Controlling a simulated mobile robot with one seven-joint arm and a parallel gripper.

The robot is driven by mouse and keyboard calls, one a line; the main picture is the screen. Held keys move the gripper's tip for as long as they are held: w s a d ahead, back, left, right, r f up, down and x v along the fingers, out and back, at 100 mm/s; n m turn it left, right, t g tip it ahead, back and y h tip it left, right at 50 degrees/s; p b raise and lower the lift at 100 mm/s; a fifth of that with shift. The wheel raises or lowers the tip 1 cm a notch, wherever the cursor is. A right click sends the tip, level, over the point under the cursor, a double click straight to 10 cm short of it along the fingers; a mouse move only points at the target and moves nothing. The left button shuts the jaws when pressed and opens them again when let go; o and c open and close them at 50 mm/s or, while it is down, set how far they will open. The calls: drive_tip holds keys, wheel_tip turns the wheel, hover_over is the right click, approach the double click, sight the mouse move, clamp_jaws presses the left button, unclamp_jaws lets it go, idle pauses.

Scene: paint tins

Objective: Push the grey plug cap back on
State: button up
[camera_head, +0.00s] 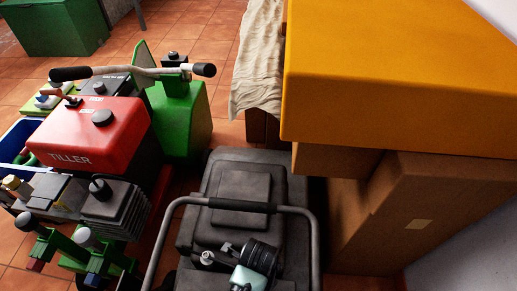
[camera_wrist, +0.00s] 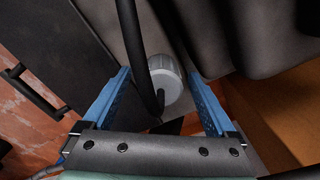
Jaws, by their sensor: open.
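In the wrist view, a grey ribbed round cap (camera_wrist: 165,82), which looks like the plug cap, shows between the fingers. A thick black cable runs down past its left side, partly in front of it. My gripper (camera_wrist: 160,74) is open, with one blue finger to the left of the cap and one to the right. The left finger stands clear of the cap; the right fingertip is close to its edge, and I cannot tell whether they touch. Whether the cap is seated is not visible. I cannot make out the cap or my fingers in the head view.
A dark machine (camera_head: 205,190) with a grey tube handle (camera_head: 168,225) stands in the middle. A red and green tiller (camera_head: 85,135) is on its left. Cardboard boxes (camera_head: 440,200) under an orange-yellow block (camera_head: 400,85) crowd the right side.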

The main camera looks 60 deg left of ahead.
drive_tip(key=shift+r, duration=0.1)
clamp_jaws()
wheel_tip(320, 180, up, 10)
drive_tip(key=p, duration=0.5)
idle(0.3)
drive_tip(key=c, duration=0.7)
unclamp_jaws()
drive_tip(key=c, duration=0.5)
drive_tip(key=s+a+r, duration=0.4)
drive_tip(key=s+a, duration=0.3)
drive_tip(key=a, duration=0.5)
drive_tip(key=shift+s+a+r, duration=0.2)
drive_tip(key=shift+s+a, duration=0.05)
drive_tip(key=shift+a, duration=0.15)
